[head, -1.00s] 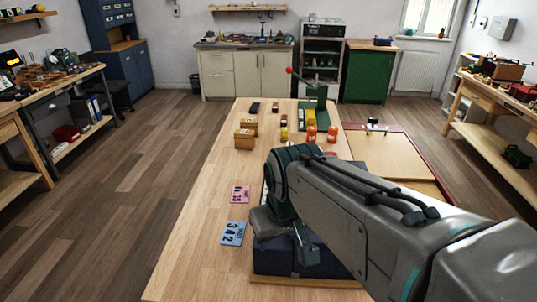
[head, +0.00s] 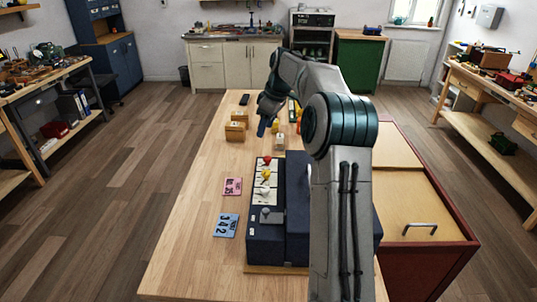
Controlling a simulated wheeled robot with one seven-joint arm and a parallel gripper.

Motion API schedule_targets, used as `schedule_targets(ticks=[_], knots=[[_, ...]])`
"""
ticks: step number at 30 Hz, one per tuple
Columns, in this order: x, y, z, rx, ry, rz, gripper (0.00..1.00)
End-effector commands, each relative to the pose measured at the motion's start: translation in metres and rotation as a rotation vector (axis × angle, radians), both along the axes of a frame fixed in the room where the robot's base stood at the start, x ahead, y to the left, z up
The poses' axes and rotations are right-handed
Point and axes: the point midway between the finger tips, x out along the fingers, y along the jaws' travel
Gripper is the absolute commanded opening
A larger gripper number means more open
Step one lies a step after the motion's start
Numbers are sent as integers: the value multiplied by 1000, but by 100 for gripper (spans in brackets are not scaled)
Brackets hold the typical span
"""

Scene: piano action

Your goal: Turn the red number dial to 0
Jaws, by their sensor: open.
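A dark blue box (head: 266,246) stands on the wooden table, with a pale strip along its left top edge. Several small knobs sit in a row on that strip. The farthest is a red knob (head: 267,160), which looks like the red dial; its number marks are too small to read. A yellow knob (head: 265,174) sits just nearer. My gripper (head: 263,127) is open and empty, pointing down beyond the box's far end, apart from the red knob. My arm hides the box's right part.
A small wooden box (head: 235,131) stands near my gripper. The table's left side (head: 195,215) is clear. A red-edged cabinet (head: 450,240) is at right.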

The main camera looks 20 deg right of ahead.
Motion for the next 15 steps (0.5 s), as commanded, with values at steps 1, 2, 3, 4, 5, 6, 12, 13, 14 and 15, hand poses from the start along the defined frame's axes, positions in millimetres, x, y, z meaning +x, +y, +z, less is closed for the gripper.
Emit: schedule_targets(ticks=[1, 2, 3, 4, 5, 6, 12, 13, 14, 15], knots=[[12, -16, -10, 19, -6, 17, 50], [17, -24, -15, 27, -13, 31, 50], [23, -34, -20, 38, -21, 47, 50], [27, -41, -25, 46, -27, 60, 50], [31, -47, -29, 53, -33, 70, 50], [35, -55, -33, 60, -41, 80, 50], [43, -78, -47, 82, -66, 114, 50], [44, -79, -49, 84, -67, 116, 50], [44, -80, -50, 84, -68, 117, 50], [45, -80, -53, 85, -67, 118, 50]])
